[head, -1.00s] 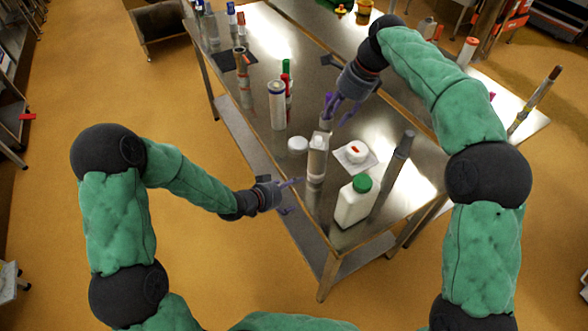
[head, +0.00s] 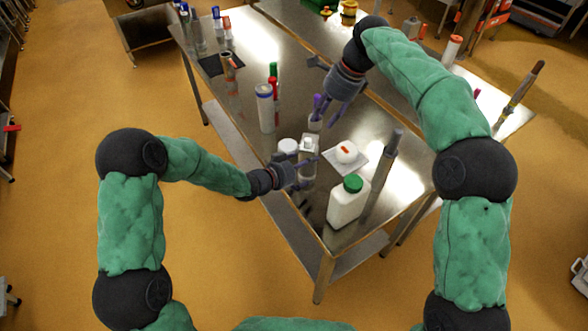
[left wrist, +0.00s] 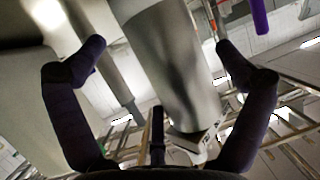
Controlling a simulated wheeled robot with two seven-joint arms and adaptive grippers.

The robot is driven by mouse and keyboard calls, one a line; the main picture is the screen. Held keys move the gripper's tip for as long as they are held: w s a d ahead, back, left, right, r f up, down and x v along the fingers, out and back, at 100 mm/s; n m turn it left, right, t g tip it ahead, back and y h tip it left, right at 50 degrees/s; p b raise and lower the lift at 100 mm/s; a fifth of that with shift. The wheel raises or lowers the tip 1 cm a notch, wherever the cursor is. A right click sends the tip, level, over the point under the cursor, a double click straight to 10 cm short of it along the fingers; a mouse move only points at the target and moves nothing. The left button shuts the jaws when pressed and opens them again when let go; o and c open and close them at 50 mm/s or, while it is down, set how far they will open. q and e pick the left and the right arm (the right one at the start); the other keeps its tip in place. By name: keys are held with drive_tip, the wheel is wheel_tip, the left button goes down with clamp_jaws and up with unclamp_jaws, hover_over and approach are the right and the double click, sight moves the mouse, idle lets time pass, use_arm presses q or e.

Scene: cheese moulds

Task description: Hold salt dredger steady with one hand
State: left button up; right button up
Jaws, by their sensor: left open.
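A grey metallic cylinder with a pale top (head: 308,144), which looks like the salt dredger, stands upright on the steel table. My left gripper (head: 307,172) is open at its near side, low on its body. In the left wrist view the metallic cylinder (left wrist: 170,65) reaches in between the two spread fingers (left wrist: 158,62), with gaps on both sides; I see no contact. The gripper hides part of its lower body in the head view. My right gripper (head: 326,112) has its fingers apart, above a small grey cup (head: 315,123) farther back, and seems empty.
A white bottle with a green cap (head: 346,204) and a tall dark cylinder (head: 384,172) stand to the right. A white round piece with a red mark (head: 346,151) sits on a white sheet.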

use_arm(q)
drive_tip(key=shift+x, duration=1.15)
drive_tip(key=shift+c, duration=0.3)
drive_tip(key=c, duration=1.3)
use_arm(e)
drive_tip(key=shift+o, duration=0.5)
drive_tip(key=shift+s+a+f, duration=0.1)
drive_tip(key=shift+s+a, duration=0.05)
drive_tip(key=shift+a, duration=0.1)
drive_tip(key=n+t+h, duration=0.3)
drive_tip(key=n+h, duration=0.4)
drive_tip(key=n, duration=0.2)
approach(307, 140)
drive_tip(key=shift+n, duration=0.3)
drive_tip(key=x, duration=0.9)
drive_tip(key=shift+d+f, duration=0.15)
drive_tip(key=shift+f, duration=0.15)
